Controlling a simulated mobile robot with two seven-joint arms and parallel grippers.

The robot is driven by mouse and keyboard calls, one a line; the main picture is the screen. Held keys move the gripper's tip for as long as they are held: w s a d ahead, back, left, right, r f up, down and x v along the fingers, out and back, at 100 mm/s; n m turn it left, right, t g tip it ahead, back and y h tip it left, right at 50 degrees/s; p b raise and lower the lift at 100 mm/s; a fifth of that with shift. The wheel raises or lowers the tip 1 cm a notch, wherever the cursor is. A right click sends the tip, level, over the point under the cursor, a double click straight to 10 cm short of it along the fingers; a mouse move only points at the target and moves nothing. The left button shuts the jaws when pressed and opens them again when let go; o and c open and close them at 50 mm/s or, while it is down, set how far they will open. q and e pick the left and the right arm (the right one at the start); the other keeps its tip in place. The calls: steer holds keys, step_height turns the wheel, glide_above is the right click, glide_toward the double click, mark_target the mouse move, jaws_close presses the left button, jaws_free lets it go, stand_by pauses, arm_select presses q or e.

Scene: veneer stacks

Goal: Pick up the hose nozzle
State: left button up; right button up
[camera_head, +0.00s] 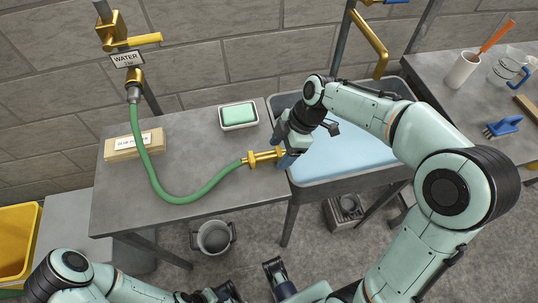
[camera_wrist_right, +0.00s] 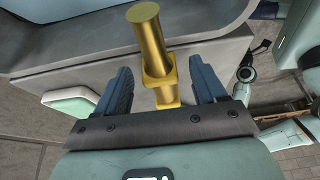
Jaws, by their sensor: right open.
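The brass hose nozzle (camera_head: 262,158) is on the end of the green hose (camera_head: 186,198), at the right side of the grey table near the sink. My right gripper (camera_head: 287,150) is at the nozzle's right end. In the right wrist view the brass nozzle (camera_wrist_right: 152,50) stands between the two blue fingers of my right gripper (camera_wrist_right: 157,88), which are open with a gap on each side. The fingers partly hide the nozzle's end in the head view. My left gripper (camera_head: 228,291) is low at the bottom edge, partly cut off, its jaws unclear.
A soap tray (camera_head: 239,126) with a green bar and a labelled block (camera_head: 134,146) are on the table (camera_head: 200,150). The sink (camera_head: 300,184) of blue water adjoins at right. A bucket (camera_head: 213,237) stands below. A brass tap (camera_head: 113,28) feeds the hose.

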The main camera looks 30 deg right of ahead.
jaws_close()
